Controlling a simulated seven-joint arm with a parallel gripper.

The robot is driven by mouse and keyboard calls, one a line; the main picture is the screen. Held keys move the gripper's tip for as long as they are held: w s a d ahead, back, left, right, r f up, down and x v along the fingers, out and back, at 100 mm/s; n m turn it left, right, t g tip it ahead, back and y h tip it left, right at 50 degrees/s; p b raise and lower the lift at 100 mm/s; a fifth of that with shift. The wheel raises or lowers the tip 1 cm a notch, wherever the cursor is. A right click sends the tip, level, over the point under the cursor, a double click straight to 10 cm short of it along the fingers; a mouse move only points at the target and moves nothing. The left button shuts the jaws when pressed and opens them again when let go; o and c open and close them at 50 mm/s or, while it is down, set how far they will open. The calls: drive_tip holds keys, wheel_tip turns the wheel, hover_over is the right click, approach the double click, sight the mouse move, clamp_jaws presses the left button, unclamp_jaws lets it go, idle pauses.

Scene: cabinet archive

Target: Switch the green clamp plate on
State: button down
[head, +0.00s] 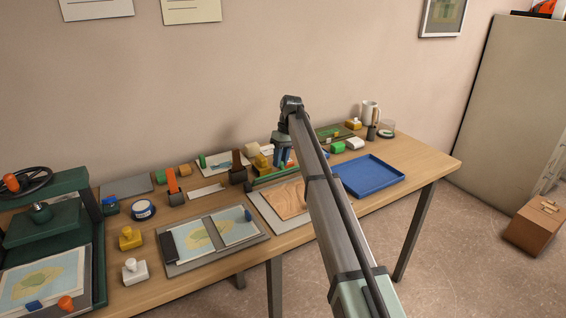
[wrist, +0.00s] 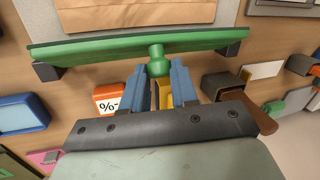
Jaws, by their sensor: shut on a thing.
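The green clamp plate (wrist: 100,47) is a long bar across the upper part of the wrist view, with a round green knob (wrist: 158,65) at its middle and dark blocks near its ends. My gripper (wrist: 160,72) has its blue fingers on either side of the knob, shut on it. In the head view my gripper (head: 283,150) is over the back of the table, and a strip of the clamp plate (head: 263,182) shows below it. My arm hides part of this station. I cannot tell whether the plate presses on anything.
A blue tray (head: 372,178) lies to the right. A map holder (head: 250,241) and a dark green press (head: 48,220) are on the left. An orange-white block (wrist: 107,100) and a dark holder (wrist: 222,86) are close to my fingers. Several small things line the table's back.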

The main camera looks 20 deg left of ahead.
drive_tip(key=shift+w+a+g+h, duration=0.15)
drive_tip(key=shift+w+g+h, duration=0.05)
drive_tip(key=shift+g+h, duration=0.1)
drive_tip(key=c, duration=0.9)
unclamp_jaws()
drive_tip(key=shift+o, duration=0.2)
drive_tip(key=shift+w+r, duration=0.2)
drive_tip(key=shift+r, duration=0.35)
drive_tip(key=w+d+r, duration=0.1)
drive_tip(key=w+d, duration=0.1)
drive_tip(key=w, duration=0.4)
drive_tip(key=w+d+r, duration=0.1)
drive_tip(key=w+r, duration=0.1)
drive_tip(key=w, duration=0.4)
drive_tip(key=shift+w+d+r, duration=0.25)
drive_tip(key=shift+d+r, duration=0.05)
drive_tip(key=shift+d, duration=0.05)
drive_tip(key=shift+d, duration=0.1)
